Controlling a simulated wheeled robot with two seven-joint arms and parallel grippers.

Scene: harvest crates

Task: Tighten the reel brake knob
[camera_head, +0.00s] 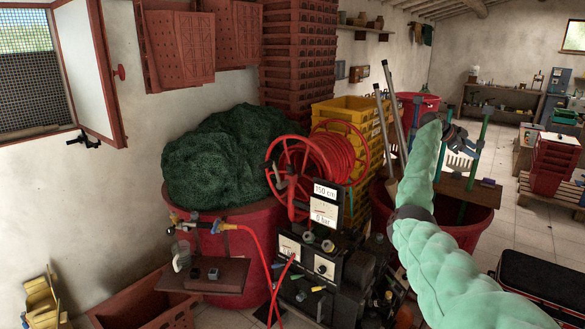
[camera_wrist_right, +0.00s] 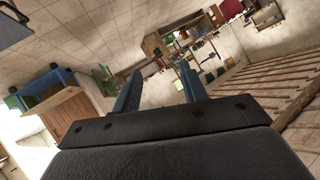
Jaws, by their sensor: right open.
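The red hose reel (camera_head: 318,168), wound with red hose, stands on the dark pump unit in the middle of the head view. A dark fitting (camera_head: 291,181) shows near its hub; I cannot tell whether it is the brake knob. My right gripper (camera_head: 460,138) is raised to the right of the reel, well apart from it, at the end of my pale green sleeved arm. In the right wrist view its two blue-green fingers (camera_wrist_right: 160,88) are apart with nothing between them. My left gripper is not in view.
A red tub (camera_head: 240,291) heaped with green netting (camera_head: 225,155) stands left of the reel. Yellow crates (camera_head: 349,106) and stacked red crates (camera_head: 298,60) stand behind. A small brown shelf (camera_head: 208,275) juts out in front. Open floor (camera_head: 508,205) shows at right.

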